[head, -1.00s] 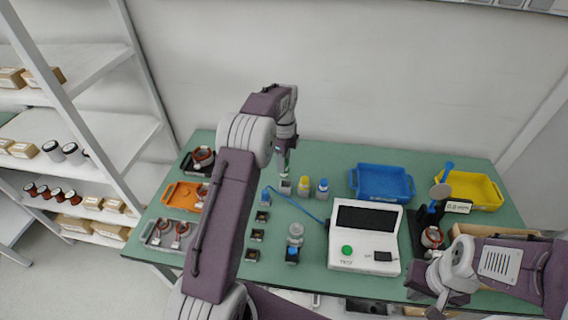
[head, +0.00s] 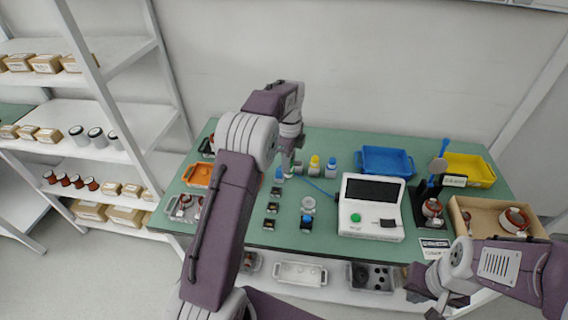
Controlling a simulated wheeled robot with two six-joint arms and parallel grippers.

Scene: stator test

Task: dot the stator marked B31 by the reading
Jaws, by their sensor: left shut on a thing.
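My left gripper (head: 287,164) hangs pointing down behind the row of small bottles. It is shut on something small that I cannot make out. The bottles include one with a yellow cap (head: 314,165) and one with a blue cap (head: 331,168). A copper-wound stator (head: 432,208) sits in the black gauge stand, with a small reading display (head: 453,181) beside its top. Another stator (head: 515,219) lies in the cardboard box (head: 459,221) at right. More stators (head: 184,203) lie in the grey tray at left. No B31 marking is legible. My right gripper (head: 436,299) is before the table's front edge, its jaws unclear.
A white tester (head: 370,220) with a green button stands mid-table. Blue (head: 385,161) and yellow (head: 470,168) trays are at the back right, an orange tray (head: 198,175) at left. Small dark blocks (head: 272,208) stand left of the tester. Shelves are at far left.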

